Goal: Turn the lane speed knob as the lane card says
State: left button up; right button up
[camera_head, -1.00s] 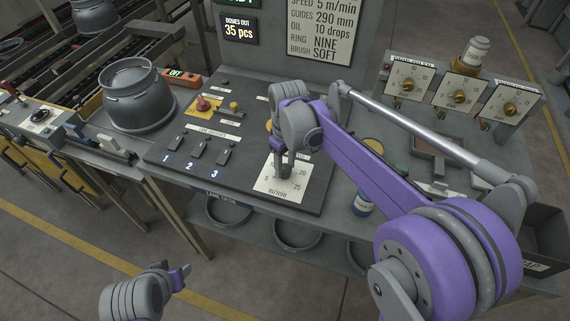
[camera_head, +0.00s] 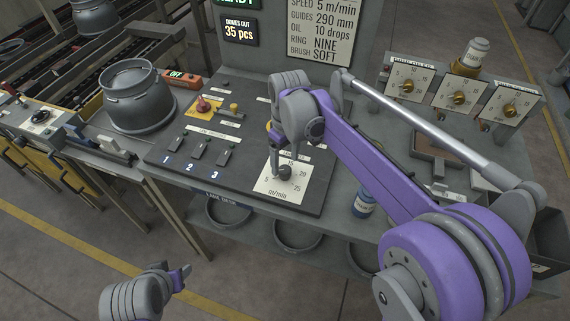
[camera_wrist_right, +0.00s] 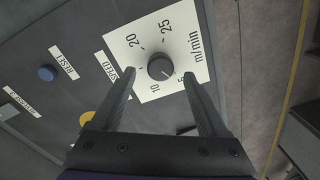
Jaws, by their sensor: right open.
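The lane speed knob (camera_head: 284,172) is dark and round, on a white dial plate (camera_head: 268,187) marked 5 to 25 m/min. It also shows in the right wrist view (camera_wrist_right: 160,67), with a faint mark on its side towards 5 and 10; its exact setting is hard to read. The lane card (camera_head: 322,30) reads speed 5 m/min. My right gripper (camera_wrist_right: 160,73) is open and empty, its fingers showing to either side of the knob in the wrist view; I cannot tell its height above the plate. My left gripper (camera_head: 184,271) is low at the left, away from the panel; its jaws are unclear.
The panel also carries a red button (camera_head: 203,104), numbered switches (camera_head: 199,150) and a blue button (camera_wrist_right: 47,73). A grey pot (camera_head: 135,95) stands to the left. Three dials with brass knobs (camera_head: 459,97) stand at the right. The floor in front is clear.

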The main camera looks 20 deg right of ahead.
aim_at(286, 168)
notch_tip(286, 168, up, 8)
jog(key=shift+d, duration=0.15)
jog(key=shift+w, duration=0.1)
dwell(0.4)
jog(key=s+d+f+m+t, duration=0.2)
jog(key=s+f, duration=0.4)
jog(key=s, duration=0.4)
jog(key=s+d+f+m+t, duration=0.2)
jog(key=s+f, duration=0.4)
jog(key=s, duration=0.4)
jog(key=shift+s+f+m+t, duration=0.2)
jog(key=shift+f+m+t, duration=0.15)
jog(key=shift+m+t, duration=0.6)
